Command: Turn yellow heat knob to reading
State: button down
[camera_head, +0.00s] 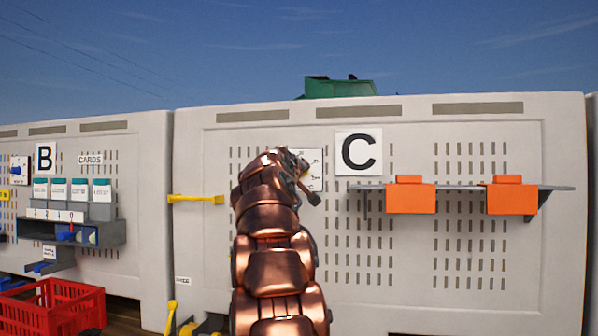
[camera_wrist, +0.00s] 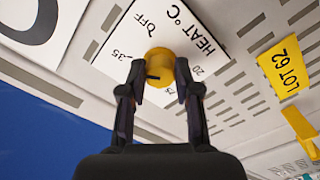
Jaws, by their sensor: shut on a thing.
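The yellow heat knob (camera_wrist: 161,62) sits on a white dial plate (camera_wrist: 125,35) marked HEAT °C, with OFF, 35 and 20 readable around it. The plate appears upside down in the wrist view. My gripper (camera_wrist: 157,72) has one finger on each side of the knob and is shut on it. A dark mark shows on the knob's near edge; which number it points at is hard to tell. The fingers partly cover other dial markings.
The C sign (camera_head: 359,152) is right of the dial, then a shelf (camera_head: 460,188) with two orange boxes (camera_head: 410,197). A yellow handle (camera_head: 195,199) juts out left of my arm. Panel B holds card slots, with a red crate (camera_head: 50,308) below. A yellow LOT 62 tag (camera_wrist: 288,66) is near the dial.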

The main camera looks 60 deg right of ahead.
jog(key=c, duration=0.8)
grip_release()
jog(key=shift+a, duration=0.1)
jog(key=shift+v, duration=5.95)
jog(key=shift+r, duration=0.1)
